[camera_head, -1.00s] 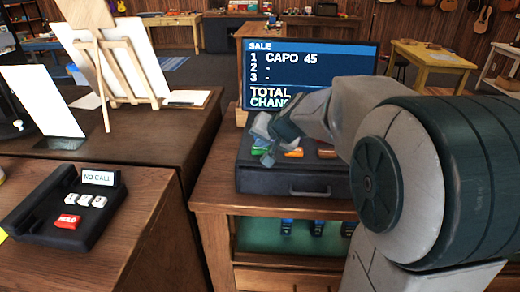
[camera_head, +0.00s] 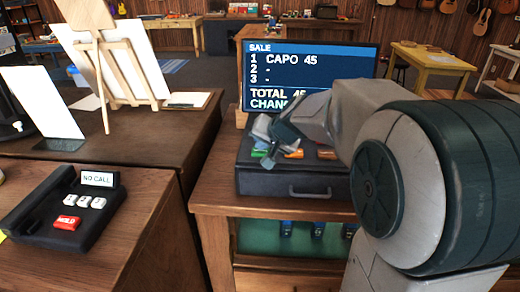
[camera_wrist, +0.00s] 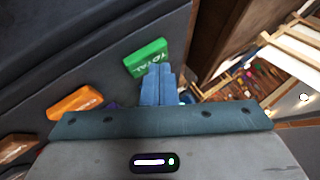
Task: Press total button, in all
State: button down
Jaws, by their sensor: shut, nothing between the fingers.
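The green TOTAL button (camera_wrist: 146,58) lies on the dark top of the cash register (camera_head: 250,178). In the wrist view my gripper's shut blue-grey fingers (camera_wrist: 157,88) end just beside the lower right edge of the button and overlap it slightly. I cannot tell whether they touch it. In the head view my gripper (camera_head: 264,132) is above the left part of the register, and the green button (camera_head: 258,153) shows just below it. The register screen (camera_head: 300,75) reads CAPO 45 and TOTAL 45; the CHANGE line is partly hidden by my arm.
Orange (camera_wrist: 75,103) and brown (camera_wrist: 15,148) buttons lie beside the green one. A purple part is mostly hidden behind my gripper. At left, a phone-like box (camera_head: 65,205) has a red HOLD key and white keys. An easel (camera_head: 115,65) stands behind it.

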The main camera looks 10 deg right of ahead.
aim_at(263, 153)
jog(key=shift+r+p, duration=0.35)
jog(key=shift+r, duration=0.35)
jog(key=shift+r+p, duration=1.95)
jog(key=shift+r, duration=0.65)
jog(key=shift+f, duration=0.1)
jog(key=s+f+n+g+h, duration=0.1)
jog(key=s+f+n+g, duration=0.1)
jog(key=s, duration=1.1)
jog(key=s+f+n+g+h, duration=0.1)
jog(key=s+f+n+g, duration=0.2)
jog(key=s, duration=1)
notch_tip(263, 153, down, 3)
jog(key=shift+s+a+f+g+h, duration=0.15)
jog(key=shift+s+a+g+h, duration=0.15)
jog(key=shift+s+g+h, duration=0.1)
